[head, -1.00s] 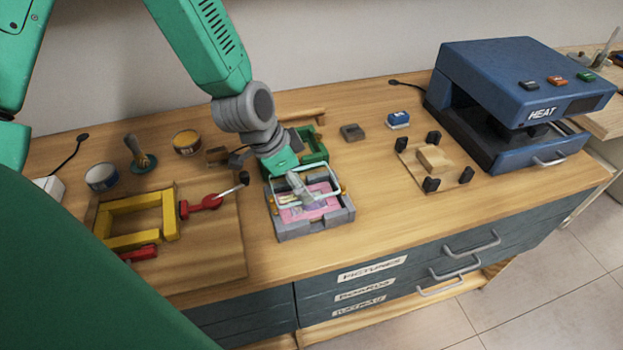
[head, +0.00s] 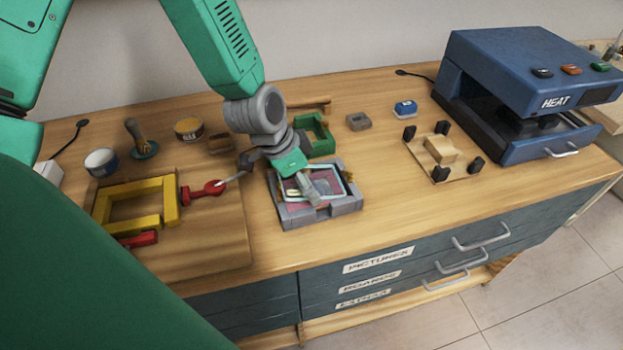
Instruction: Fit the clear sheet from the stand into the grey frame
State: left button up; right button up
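The grey frame (head: 290,218) lies on the bench with a pink and dark picture inside it. The clear sheet (head: 346,183), with a pale blue edge, is at the frame's opening, over the picture. My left gripper (head: 311,196) points down at the sheet and looks shut on it, its fingers covering part of it. Whether the sheet's near edge is seated or just above the frame is hard to tell. A green slotted holder (head: 322,146), which may be the stand, is right behind the frame and holds no visible sheet. My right gripper is not in view.
A yellow frame (head: 108,213) and red clamps (head: 205,191) lie on a board at left. Tins stand behind. A board with black posts (head: 476,164) and a blue heat press (head: 520,75) are at right.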

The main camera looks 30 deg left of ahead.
pick_arm(q)
jog(key=shift+o, duration=0.2)
jog(key=shift+s+d+f, duration=0.3)
jog(key=shift+d+f, duration=0.05)
jog(key=shift+d, duration=0.05)
jog(key=shift+w+d, duration=0.1)
jog(key=shift+d, duration=0.05)
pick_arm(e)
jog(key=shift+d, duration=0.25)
pick_arm(q)
jog(key=shift+c, duration=0.2)
jog(key=o, duration=1.4)
jog(key=shift+w+d, duration=0.1)
jog(key=shift+o, duration=1.4)
jog(key=shift+w, duration=0.2)
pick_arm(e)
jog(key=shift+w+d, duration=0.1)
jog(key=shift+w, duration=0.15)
pick_arm(q)
jog(key=shift+r, duration=0.1)
jog(key=shift+r+p, duration=0.1)
jog(key=shift+p, duration=0.2)
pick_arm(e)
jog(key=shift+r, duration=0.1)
